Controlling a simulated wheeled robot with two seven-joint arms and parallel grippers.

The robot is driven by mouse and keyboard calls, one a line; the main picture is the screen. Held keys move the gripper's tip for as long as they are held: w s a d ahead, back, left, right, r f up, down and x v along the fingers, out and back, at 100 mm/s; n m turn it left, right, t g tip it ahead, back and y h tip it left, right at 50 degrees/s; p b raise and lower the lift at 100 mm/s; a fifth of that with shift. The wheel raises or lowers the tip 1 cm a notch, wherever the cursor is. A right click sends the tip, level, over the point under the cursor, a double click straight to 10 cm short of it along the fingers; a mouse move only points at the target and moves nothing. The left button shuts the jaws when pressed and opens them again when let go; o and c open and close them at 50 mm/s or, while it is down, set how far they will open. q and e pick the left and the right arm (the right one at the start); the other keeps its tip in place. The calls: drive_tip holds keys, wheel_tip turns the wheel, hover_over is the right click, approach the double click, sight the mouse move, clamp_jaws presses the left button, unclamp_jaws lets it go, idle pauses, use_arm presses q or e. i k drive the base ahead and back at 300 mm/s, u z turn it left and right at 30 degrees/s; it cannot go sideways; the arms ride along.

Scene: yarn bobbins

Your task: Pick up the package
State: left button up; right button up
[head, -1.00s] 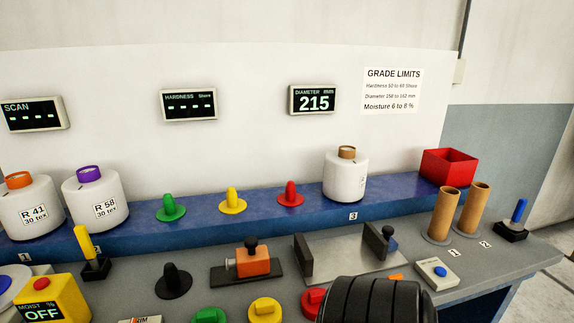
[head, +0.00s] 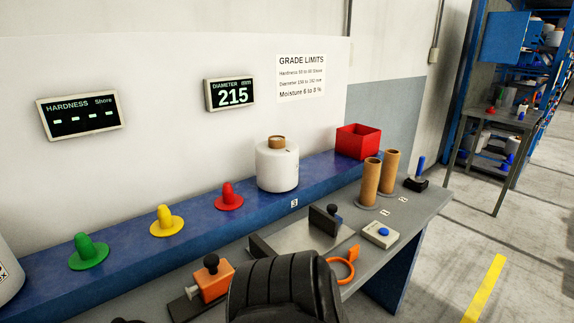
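Nothing in the head view is clearly marked as a package. A white wound bobbin (head: 277,167) with a brown core top stands upright on the blue ledge, just behind the label 3. Part of another white bobbin (head: 8,272) is cut off at the left edge. Neither of my grippers shows. A black ribbed part, seemingly of my own arm, covers the bottom middle and hides some of the bench.
Green (head: 88,252), yellow (head: 166,221) and red (head: 229,197) pegs stand on the blue ledge (head: 130,289). A red bin (head: 358,142), two brown tubes (head: 371,182) and a caliper-like fixture (head: 325,219) are to the right. A shelf rack (head: 510,100) stands beyond open floor.

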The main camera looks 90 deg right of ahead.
sight(277, 159)
drive_tip(key=z, duration=3.6)
